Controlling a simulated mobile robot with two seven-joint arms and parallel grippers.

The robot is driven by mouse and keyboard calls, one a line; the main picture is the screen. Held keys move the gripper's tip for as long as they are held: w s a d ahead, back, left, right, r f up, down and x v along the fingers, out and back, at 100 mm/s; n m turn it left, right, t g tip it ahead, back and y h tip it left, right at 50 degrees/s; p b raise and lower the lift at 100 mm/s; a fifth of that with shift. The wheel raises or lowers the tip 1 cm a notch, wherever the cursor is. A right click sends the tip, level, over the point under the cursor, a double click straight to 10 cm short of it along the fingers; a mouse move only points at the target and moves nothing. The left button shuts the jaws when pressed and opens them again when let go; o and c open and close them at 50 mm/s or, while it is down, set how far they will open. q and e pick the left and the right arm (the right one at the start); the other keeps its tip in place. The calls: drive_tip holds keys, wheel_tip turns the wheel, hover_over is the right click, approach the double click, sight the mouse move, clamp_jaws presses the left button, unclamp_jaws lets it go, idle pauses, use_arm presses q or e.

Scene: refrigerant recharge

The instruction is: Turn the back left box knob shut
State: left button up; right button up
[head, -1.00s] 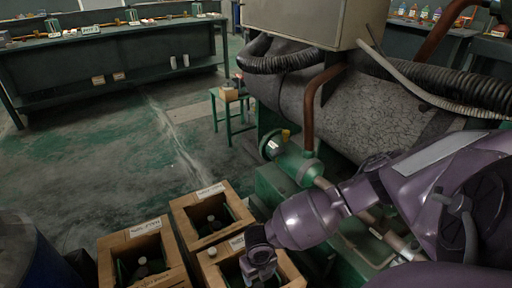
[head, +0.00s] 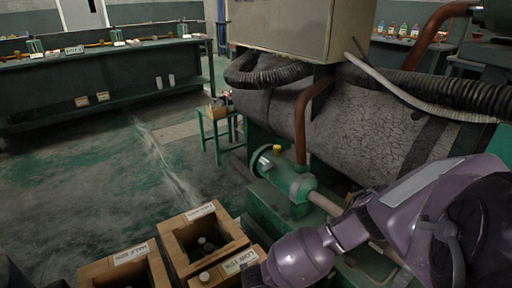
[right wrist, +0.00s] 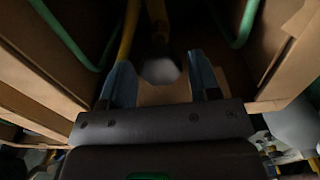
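Open cardboard boxes stand at the bottom of the head view: a back one (head: 229,228), a left one (head: 92,271) and a front right one (head: 252,249). A dark bottle-like top with a pale cap (head: 202,240) shows inside the back box, and a pale round knob (head: 204,277) shows lower down. My right arm reaches over the front right box, its gripper mostly cut off. In the right wrist view my right gripper (right wrist: 162,88) is open inside a box, with a pale knob (right wrist: 161,71) beyond and between its fingers, apparently ungripped. My left gripper is out of view.
A green motor and pump (head: 285,180) stand behind the boxes, near a large grey tank (head: 360,120). Cardboard walls (right wrist: 285,55) and green hoops (right wrist: 245,22) lie close around the right gripper. The floor (head: 80,190) at left is clear.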

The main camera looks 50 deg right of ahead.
drive_tip(key=c, duration=0.7)
drive_tip(key=shift+o, duration=0.2)
